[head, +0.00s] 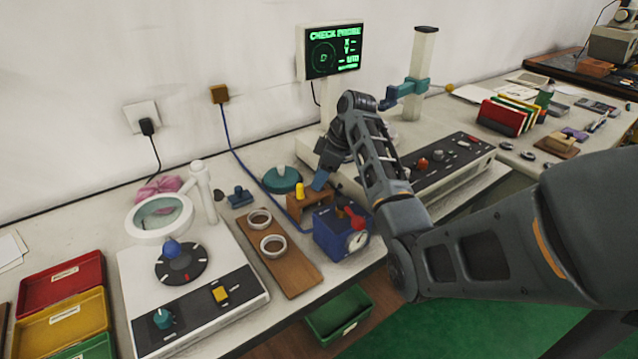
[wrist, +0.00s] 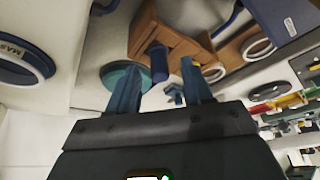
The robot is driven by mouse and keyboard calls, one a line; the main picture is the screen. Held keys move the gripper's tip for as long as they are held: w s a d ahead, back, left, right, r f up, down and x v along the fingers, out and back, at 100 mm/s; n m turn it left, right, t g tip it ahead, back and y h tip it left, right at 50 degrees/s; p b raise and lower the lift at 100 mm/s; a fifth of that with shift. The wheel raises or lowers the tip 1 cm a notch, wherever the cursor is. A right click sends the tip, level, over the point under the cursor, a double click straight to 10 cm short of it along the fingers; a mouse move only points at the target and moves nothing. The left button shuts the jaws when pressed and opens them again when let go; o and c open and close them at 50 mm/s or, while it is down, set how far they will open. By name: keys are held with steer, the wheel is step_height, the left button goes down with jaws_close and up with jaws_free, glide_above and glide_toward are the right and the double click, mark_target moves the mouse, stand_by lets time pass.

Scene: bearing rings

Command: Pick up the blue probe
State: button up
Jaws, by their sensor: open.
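The blue probe (wrist: 158,62) stands in a wooden block in the wrist view. It appears between the tips of my open gripper (wrist: 157,72), nearer the middle, and neither finger visibly grips it. In the head view the wooden block (head: 296,208) sits beside the gauge, with a yellow-topped probe (head: 299,190) at its left. My gripper (head: 320,181) reaches down over the right part of this block. There the blue probe cannot be told apart from my blue fingers.
A dark blue gauge box (head: 330,240) with a red part stands close in front of the block. A teal round dish (head: 282,180) lies behind it. A wooden board (head: 290,272) with two rings is at the left. A grey control unit (head: 455,165) stands to the right.

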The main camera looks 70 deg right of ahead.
steer(key=shift+w+f, duration=0.2)
steer(key=shift+f, duration=0.35)
steer(key=shift+c, duration=0.5)
jaws_close()
